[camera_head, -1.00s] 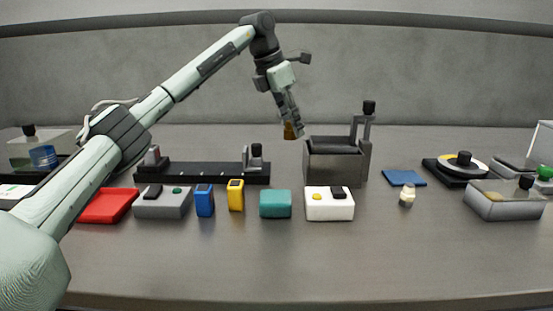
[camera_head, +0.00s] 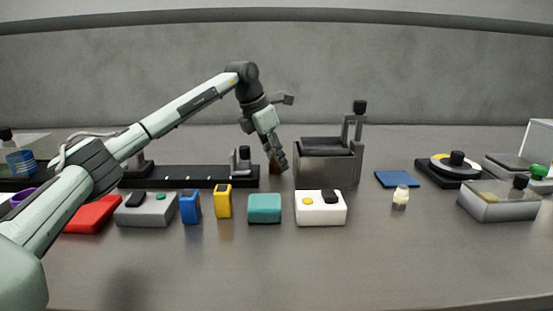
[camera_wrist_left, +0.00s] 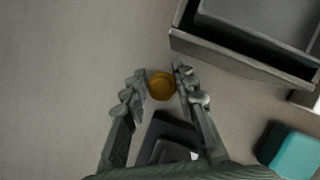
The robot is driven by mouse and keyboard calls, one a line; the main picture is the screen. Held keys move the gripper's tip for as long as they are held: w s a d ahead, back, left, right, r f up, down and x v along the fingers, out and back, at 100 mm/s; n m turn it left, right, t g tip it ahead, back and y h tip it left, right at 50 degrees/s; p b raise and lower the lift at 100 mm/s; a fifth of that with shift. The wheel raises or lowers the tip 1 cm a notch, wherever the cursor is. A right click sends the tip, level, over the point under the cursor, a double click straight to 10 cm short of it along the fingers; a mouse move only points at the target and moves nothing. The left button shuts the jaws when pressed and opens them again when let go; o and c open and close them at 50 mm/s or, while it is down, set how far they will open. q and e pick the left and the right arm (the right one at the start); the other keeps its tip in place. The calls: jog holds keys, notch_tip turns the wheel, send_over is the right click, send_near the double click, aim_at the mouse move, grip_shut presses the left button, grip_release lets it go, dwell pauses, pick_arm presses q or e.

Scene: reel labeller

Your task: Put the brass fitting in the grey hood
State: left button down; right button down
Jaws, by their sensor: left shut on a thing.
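My left gripper (camera_head: 278,165) is shut on the brass fitting (camera_head: 273,162), which shows as a brown-gold bit at the fingertips. In the left wrist view the brass fitting (camera_wrist_left: 161,86) is a six-sided piece between the two fingertips. The grey hood appears to be the open-topped grey box (camera_head: 328,171) with a dark panel in its top and a black-knobbed handle behind. The gripper is just left of this box, with its fingertips lower than the rim. In the left wrist view the box (camera_wrist_left: 240,48) is at upper right, apart from the fitting. My right gripper is not in view.
A long black rail (camera_head: 195,176) lies left of the gripper. In front stand a teal box (camera_head: 264,208), a white box (camera_head: 320,208), yellow (camera_head: 223,202) and blue (camera_head: 190,207) blocks. A blue pad (camera_head: 397,179) lies right of the grey box. The front table strip is clear.

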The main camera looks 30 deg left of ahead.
pick_arm(q)
jog(key=shift+f, duration=0.1)
jog(key=c, duration=1.2)
grip_release()
